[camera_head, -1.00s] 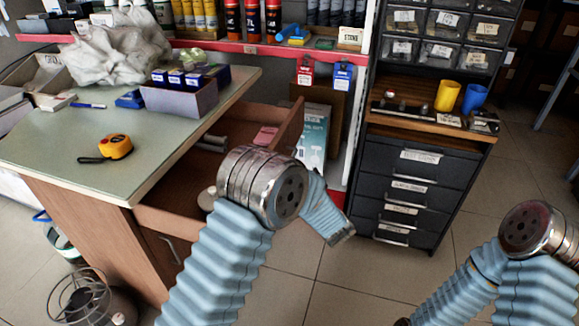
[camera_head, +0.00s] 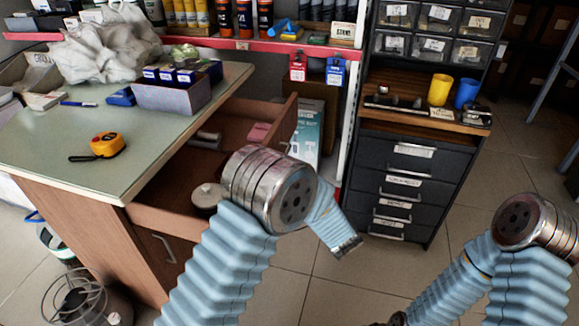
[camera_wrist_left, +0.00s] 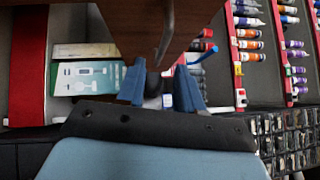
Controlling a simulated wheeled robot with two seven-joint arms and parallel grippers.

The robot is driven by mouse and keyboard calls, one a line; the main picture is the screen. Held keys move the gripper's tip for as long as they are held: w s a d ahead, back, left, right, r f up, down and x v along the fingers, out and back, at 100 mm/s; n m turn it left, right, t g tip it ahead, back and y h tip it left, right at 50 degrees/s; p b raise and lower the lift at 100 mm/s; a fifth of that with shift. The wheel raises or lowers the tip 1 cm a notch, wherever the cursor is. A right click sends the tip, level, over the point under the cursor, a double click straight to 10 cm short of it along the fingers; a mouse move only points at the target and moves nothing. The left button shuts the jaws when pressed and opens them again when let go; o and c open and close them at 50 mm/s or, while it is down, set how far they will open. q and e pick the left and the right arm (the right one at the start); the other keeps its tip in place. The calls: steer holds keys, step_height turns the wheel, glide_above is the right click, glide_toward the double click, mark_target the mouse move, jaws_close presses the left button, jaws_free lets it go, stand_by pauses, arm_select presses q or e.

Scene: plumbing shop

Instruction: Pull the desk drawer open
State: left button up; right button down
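The desk (camera_head: 50,155) is on the left in the head view, and its wooden drawer (camera_head: 160,217) is pulled well out. The drawer front (camera_head: 283,122) faces right. In the left wrist view the brown drawer front (camera_wrist_left: 125,25) fills the top, with its curved handle (camera_wrist_left: 166,35) pointing down towards my fingers. My left gripper (camera_wrist_left: 162,82) has its two blue fingers apart, one on either side of the handle's lower end; whether they touch it is unclear.
A round lidded item (camera_head: 208,197) and a pink item (camera_head: 259,132) lie in the drawer. A tape measure (camera_head: 107,146) and a box (camera_head: 172,97) are on the desk. A black drawer cabinet (camera_head: 412,185) stands right; the floor before it is clear.

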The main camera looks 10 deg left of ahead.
arm_select(q)
steer(key=v, duration=0.9)
steer(key=shift+d+f, duration=0.1)
steer(key=shift+f, duration=0.05)
